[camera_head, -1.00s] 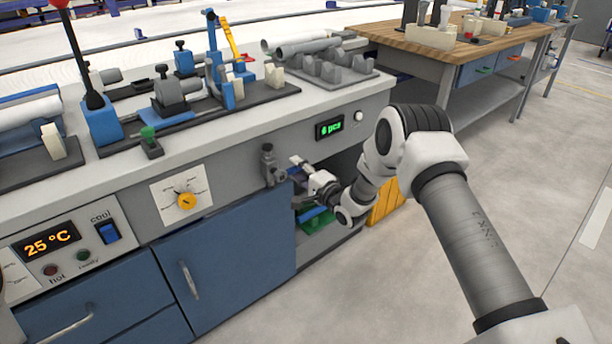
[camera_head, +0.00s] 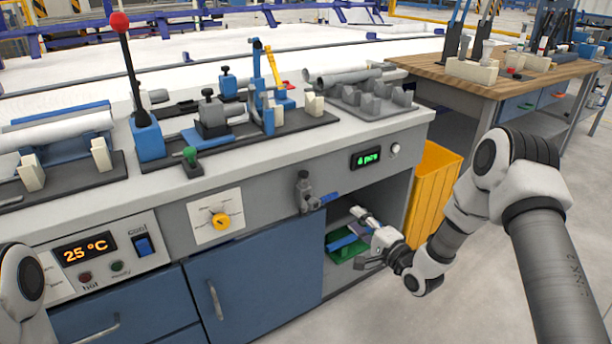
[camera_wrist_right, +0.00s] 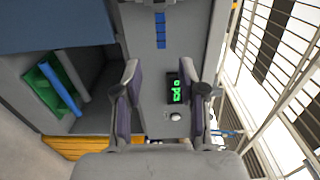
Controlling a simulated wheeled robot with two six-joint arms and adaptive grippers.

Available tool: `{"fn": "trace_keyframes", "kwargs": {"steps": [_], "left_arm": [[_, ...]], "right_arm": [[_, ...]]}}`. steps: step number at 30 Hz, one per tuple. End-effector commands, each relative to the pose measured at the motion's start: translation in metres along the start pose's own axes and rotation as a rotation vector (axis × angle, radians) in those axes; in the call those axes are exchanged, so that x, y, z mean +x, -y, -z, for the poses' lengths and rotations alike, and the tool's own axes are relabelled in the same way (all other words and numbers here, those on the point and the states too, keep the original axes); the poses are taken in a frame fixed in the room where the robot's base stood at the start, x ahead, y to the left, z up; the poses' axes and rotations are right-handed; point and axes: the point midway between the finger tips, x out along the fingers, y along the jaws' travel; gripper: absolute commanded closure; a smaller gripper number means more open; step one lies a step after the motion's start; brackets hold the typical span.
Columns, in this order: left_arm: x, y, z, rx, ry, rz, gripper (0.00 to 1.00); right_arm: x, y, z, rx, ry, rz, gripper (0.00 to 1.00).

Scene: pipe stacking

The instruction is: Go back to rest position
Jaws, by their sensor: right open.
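My right gripper (camera_head: 362,222) is in front of the open shelf bay under the bench, below the green display. In the right wrist view its two fingers (camera_wrist_right: 165,95) stand apart with nothing between them; the bench front lies beyond. My right arm reaches in from the right of the head view. A white and dark joint of my left arm (camera_head: 22,290) shows at the lower left edge; my left gripper is out of view.
The bench front carries a grey valve with a blue handle (camera_head: 318,200) and a green display (camera_head: 366,158). A green bin (camera_head: 345,248) sits in the bay. A yellow bin (camera_head: 432,195) stands beside it. Pipes (camera_head: 345,76) lie on a grey rack on the bench.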

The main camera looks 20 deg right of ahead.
Motion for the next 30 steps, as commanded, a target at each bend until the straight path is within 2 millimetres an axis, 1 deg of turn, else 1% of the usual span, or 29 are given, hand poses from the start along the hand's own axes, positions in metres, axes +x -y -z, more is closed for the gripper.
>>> {"fn": "trace_keyframes", "kwargs": {"steps": [2,4,5,6,8,9,10,11,12,14,15,17,18,20,21,24,27,29,30], "left_arm": [[0.000,0.000,0.000,0.000,0.000,0.000,0.33],[0.000,0.000,0.000,0.000,0.000,0.000,0.33],[0.000,0.000,0.000,0.000,0.000,0.000,0.33],[0.000,0.000,0.000,0.000,0.000,0.000,0.33],[0.000,0.000,0.000,0.000,0.000,0.000,0.33],[0.000,0.000,0.000,0.000,0.000,0.000,0.33],[0.000,0.000,0.000,0.000,0.000,0.000,0.33],[0.000,0.000,0.000,0.000,0.000,0.000,0.33],[0.000,0.000,0.000,0.000,0.000,0.000,0.33],[0.000,0.000,0.000,0.000,0.000,0.000,0.33],[0.000,0.000,0.000,0.000,0.000,0.000,0.33],[0.000,0.000,0.000,0.000,0.000,0.000,0.33],[0.000,0.000,0.000,0.000,0.000,0.000,0.33],[0.000,0.000,0.000,0.000,0.000,0.000,0.33],[0.000,0.000,0.000,0.000,0.000,0.000,0.33],[0.000,0.000,0.000,0.000,0.000,0.000,0.33],[0.000,0.000,0.000,0.000,0.000,0.000,0.33],[0.000,0.000,0.000,0.000,0.000,0.000,0.33],[-0.010,0.000,0.000,0.000,0.001,0.000,0.33]], "right_arm": [[0.000,-0.001,0.000,0.000,0.000,-0.002,0.59],[-0.001,-0.010,-0.005,0.000,0.009,-0.018,0.59],[-0.001,-0.016,-0.011,-0.003,0.022,-0.031,0.59],[-0.002,-0.028,-0.025,-0.004,0.047,-0.057,0.59],[-0.010,-0.052,-0.052,0.007,0.082,-0.123,0.59],[-0.020,-0.074,-0.072,0.016,0.097,-0.193,0.59],[-0.031,-0.093,-0.086,0.015,0.106,-0.259,0.59],[-0.044,-0.113,-0.100,-0.006,0.114,-0.334,0.59],[-0.065,-0.138,-0.117,-0.055,0.128,-0.440,0.59],[-0.102,-0.173,-0.138,-0.157,0.164,-0.604,0.59],[-0.130,-0.193,-0.149,-0.236,0.198,-0.712,0.59],[-0.172,-0.215,-0.162,-0.357,0.267,-0.864,0.59],[-0.199,-0.225,-0.167,-0.436,0.318,-0.952,0.59],[-0.238,-0.235,-0.173,-0.547,0.408,-1.073,0.59],[-0.262,-0.239,-0.175,-0.616,0.474,-1.144,0.59],[-0.315,-0.239,-0.177,-0.772,0.658,-1.289,0.59],[-0.349,-0.237,-0.175,-0.893,0.842,-1.363,0.59],[-0.358,-0.237,-0.175,-0.971,0.960,-1.358,0.59],[-0.358,-0.227,-0.176,-1.019,1.014,-1.334,0.59]]}}
